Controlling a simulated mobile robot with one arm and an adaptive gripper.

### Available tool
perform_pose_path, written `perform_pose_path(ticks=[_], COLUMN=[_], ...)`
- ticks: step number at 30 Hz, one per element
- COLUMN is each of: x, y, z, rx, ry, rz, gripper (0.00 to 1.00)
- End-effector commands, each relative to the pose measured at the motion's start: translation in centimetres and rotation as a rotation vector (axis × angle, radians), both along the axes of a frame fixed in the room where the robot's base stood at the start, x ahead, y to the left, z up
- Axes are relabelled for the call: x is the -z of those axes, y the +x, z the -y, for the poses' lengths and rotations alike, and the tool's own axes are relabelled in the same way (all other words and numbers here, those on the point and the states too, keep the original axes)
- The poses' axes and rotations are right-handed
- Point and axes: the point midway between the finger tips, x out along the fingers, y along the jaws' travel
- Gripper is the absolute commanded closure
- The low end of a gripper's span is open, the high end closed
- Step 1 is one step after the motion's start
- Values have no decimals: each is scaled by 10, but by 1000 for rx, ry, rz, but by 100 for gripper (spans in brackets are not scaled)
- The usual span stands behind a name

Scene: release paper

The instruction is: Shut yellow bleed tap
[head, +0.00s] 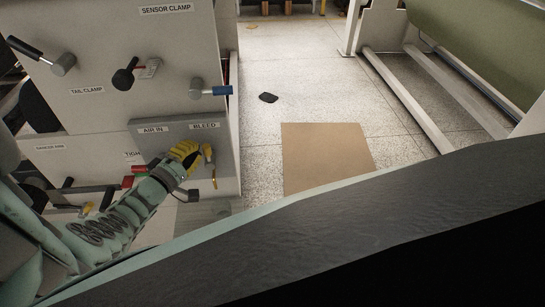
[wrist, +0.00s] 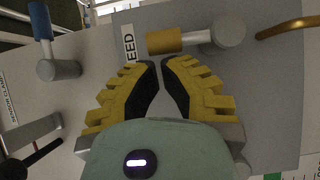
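The bleed tap's yellow handle (head: 208,153) is on the front of the grey panel, below the BLEED label (head: 204,126). In the wrist view the yellow handle (wrist: 164,41) lies sideways, joined by a short stem to a grey round hub (wrist: 229,33). My gripper (head: 196,150) has yellow ribbed fingers with black inner pads and is just left of the handle in the head view. In the wrist view my gripper (wrist: 160,62) has its fingertips almost together, with nothing between them. The tips are just below the handle in the picture; contact cannot be told.
A blue-handled lever (head: 216,91) sticks out above the tap, also in the wrist view (wrist: 41,22). A red handle (head: 138,169) is at the left. A brass pipe (head: 214,178) curves down near the tap. Open floor (head: 270,160) lies to the right.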

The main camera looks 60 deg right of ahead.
Motion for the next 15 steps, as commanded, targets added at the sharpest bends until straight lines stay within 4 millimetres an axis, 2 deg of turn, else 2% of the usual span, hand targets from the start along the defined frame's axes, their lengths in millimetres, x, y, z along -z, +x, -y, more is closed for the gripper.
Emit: perform_pose_path(ticks=[15], x=[-1], y=[-3], z=[2], rx=[1], ry=[20], rz=[21], gripper=[100])
